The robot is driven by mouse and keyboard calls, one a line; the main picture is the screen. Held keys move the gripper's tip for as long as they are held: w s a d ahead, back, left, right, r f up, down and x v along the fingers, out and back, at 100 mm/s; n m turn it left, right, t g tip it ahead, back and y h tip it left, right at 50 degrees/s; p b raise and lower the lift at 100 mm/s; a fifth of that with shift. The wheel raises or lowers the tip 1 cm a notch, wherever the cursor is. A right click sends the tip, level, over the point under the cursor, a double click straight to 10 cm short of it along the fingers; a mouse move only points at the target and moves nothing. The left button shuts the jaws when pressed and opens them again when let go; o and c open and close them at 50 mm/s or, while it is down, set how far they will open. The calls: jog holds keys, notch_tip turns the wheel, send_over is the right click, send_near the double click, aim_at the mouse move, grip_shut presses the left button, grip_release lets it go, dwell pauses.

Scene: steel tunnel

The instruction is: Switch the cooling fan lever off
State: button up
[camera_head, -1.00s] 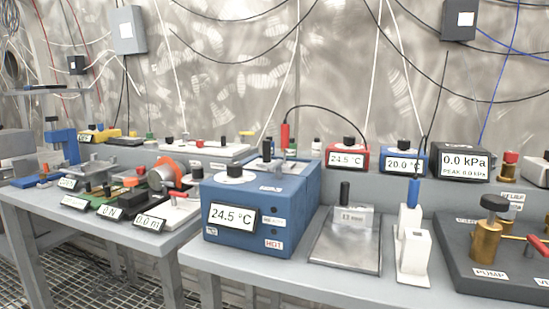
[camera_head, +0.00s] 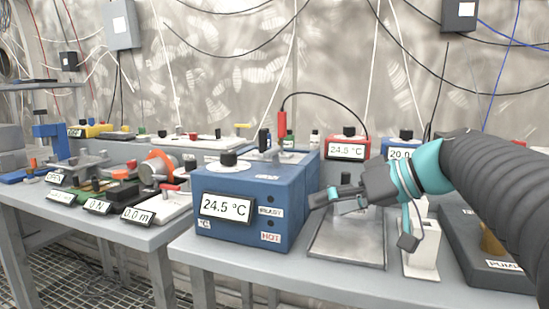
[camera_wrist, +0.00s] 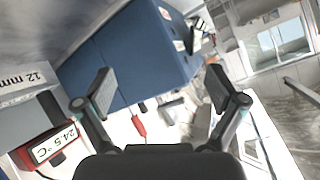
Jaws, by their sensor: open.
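No part is legibly labelled as a cooling fan, so I cannot tell which lever is the fan's. A red-handled lever (camera_head: 172,187) lies on a white base on the left table. A yellow handle (camera_head: 242,126) shows at the back. My gripper (camera_head: 322,202) is open and empty, pointing left, beside the right side of the blue box (camera_head: 225,180) reading 24.5 °C. In the wrist view my gripper (camera_wrist: 163,85) has its two fingers spread wide, with the blue box (camera_wrist: 125,55) and a red probe (camera_wrist: 139,126) beyond them.
A steel plate (camera_head: 335,250) and a white stand (camera_head: 421,260) sit below my arm. The red 24.5 °C display (camera_head: 346,149) is behind. A dark pump base (camera_head: 480,250) is partly hidden by my arm. A gap separates the two tables.

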aim_at(276, 151)
jog(key=w+d+r+n+g+y+b, duration=0.2)
jog(key=w+d+r+n+y, duration=0.1)
jog(key=w+r+n+y, duration=0.5)
jog(key=shift+n+h, duration=0.5)
jog(key=x, duration=0.4)
jog(key=p+x, duration=0.1)
jog(key=x, duration=0.4)
jog(key=f+x, duration=0.1)
jog(key=x, duration=0.3)
jog(key=shift+w+a+p, duration=0.25)
jog(key=shift+a+p, duration=0.1)
jog(key=c, duration=1.1)
jog(key=t+b, duration=0.1)
jog(key=b, duration=0.3)
jog(key=shift+f+m, duration=0.3)
jog(key=shift+m, duration=0.1)
jog(key=shift+c, duration=0.2)
jog(key=shift+a+t+h+b, duration=0.1)
jog(key=shift+t+h+b, duration=0.2)
jog(key=shift+b, duration=0.1)
jog(key=shift+r+m+b, duration=0.15)
jog(key=shift+m+b, duration=0.15)
jog(key=shift+b, duration=0.05)
jog(key=shift+r+t, duration=0.2)
jog(key=shift+t, duration=0.1)
